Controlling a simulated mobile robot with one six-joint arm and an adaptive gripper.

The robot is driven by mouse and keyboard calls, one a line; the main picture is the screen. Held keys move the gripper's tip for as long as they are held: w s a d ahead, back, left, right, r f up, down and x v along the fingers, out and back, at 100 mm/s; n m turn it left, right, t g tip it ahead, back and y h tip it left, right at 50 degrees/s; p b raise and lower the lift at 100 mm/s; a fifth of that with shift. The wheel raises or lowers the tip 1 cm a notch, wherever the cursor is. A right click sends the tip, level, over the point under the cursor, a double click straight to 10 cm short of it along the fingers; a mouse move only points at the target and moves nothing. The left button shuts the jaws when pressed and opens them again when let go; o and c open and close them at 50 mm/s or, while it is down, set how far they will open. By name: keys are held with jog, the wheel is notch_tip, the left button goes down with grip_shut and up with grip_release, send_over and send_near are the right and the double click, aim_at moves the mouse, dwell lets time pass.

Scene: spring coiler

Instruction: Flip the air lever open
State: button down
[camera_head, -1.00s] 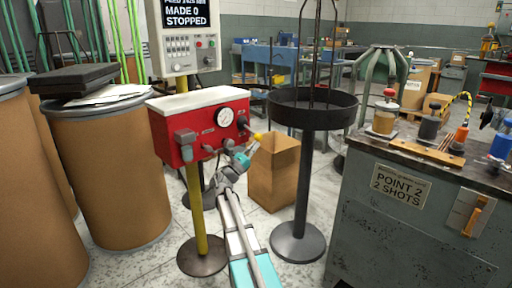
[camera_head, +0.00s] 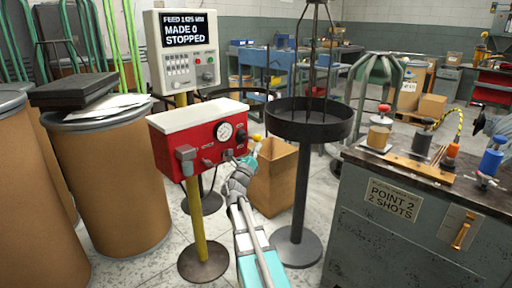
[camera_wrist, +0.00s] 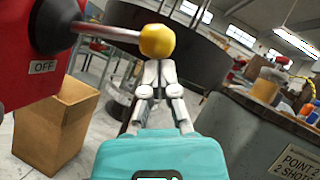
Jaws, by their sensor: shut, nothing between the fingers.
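The air lever (camera_head: 257,138) sticks out from the right side of the red control box (camera_head: 172,155) and ends in a yellow knob. In the wrist view the lever's yellow knob (camera_wrist: 157,41) sits on a metal rod from a dark hub on the box, beside an OFF label (camera_wrist: 43,67). My gripper (camera_head: 250,158) is just below the knob in the head view. In the wrist view my gripper (camera_wrist: 160,66) is shut and empty, its fingertips close under the knob. I cannot tell whether they touch it. The teal gripper body fills the lower middle.
A round dark pan on a stand (camera_head: 276,122) is close on the right. A cardboard box (camera_head: 277,185) is on the floor behind my gripper. A grey bench (camera_head: 400,240) stands at the right, and brown drums (camera_head: 120,200) at the left. A screen (camera_head: 186,30) reads STOPPED.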

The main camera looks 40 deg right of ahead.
jog(key=shift+r+p, duration=0.35)
jog(key=shift+r, duration=0.25)
dwell(0.3)
jog(key=s+d+f+b+v, duration=0.1)
jog(key=b+v, duration=0.7)
jog(key=v, duration=0.5)
jog(key=shift+d+f, duration=0.3)
jog(key=shift+d, duration=0.15)
jog(key=shift+s+g, duration=0.2)
jog(key=shift+g, duration=0.1)
